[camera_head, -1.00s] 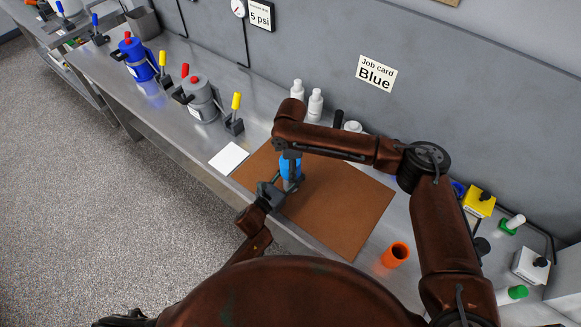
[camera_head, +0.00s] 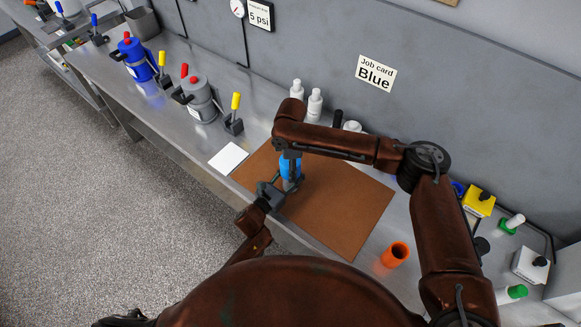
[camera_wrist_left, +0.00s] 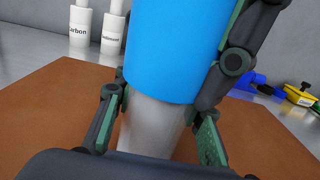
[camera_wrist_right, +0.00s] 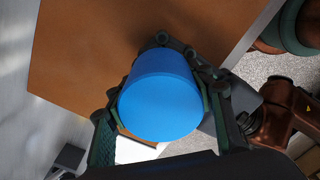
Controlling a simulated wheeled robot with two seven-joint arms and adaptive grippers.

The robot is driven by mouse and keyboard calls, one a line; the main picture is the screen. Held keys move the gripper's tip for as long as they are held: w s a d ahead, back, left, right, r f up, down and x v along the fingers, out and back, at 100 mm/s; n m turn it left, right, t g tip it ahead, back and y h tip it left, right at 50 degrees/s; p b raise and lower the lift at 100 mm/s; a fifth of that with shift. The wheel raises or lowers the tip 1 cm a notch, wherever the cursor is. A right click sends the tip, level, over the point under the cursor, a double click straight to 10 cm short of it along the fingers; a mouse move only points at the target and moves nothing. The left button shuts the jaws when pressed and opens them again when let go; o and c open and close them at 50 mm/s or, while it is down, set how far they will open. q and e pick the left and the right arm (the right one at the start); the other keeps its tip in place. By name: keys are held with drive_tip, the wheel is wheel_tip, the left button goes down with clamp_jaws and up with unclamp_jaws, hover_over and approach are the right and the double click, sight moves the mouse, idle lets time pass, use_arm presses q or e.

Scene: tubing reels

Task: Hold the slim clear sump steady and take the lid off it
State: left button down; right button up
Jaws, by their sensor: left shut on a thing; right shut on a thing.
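The slim sump (camera_wrist_left: 155,125) has a pale, see-through body and stands upright over the brown mat (camera_head: 335,205). Its bright blue lid (camera_head: 291,168) sits at its top; the left wrist view shows the lid's lower edge right around the body, with no clear gap. My left gripper (camera_head: 285,189) is shut around the body just below the lid. My right gripper (camera_wrist_right: 165,90) comes from above and is shut on the lid; its fingers also show beside the lid in the left wrist view. The sump's foot is hidden in the left wrist view.
White bottles (camera_head: 315,105) stand behind the mat by the wall. An orange cup (camera_head: 396,254) stands off the mat's right corner. A grey canister (camera_head: 200,100), a blue canister (camera_head: 136,60) and a white square (camera_head: 228,158) lie to the left. A card reads "Job card Blue" (camera_head: 376,73).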

sight(284, 165)
drive_tip(key=shift+r, duration=0.15)
drive_tip(key=shift+r, duration=0.95)
use_arm(q)
drive_tip(key=shift+r, duration=0.1)
use_arm(e)
drive_tip(key=shift+r, duration=2.05)
use_arm(q)
drive_tip(key=c, duration=1.2)
unclamp_jaws()
drive_tip(key=v, duration=1.2)
drive_tip(key=shift+w, duration=0.1)
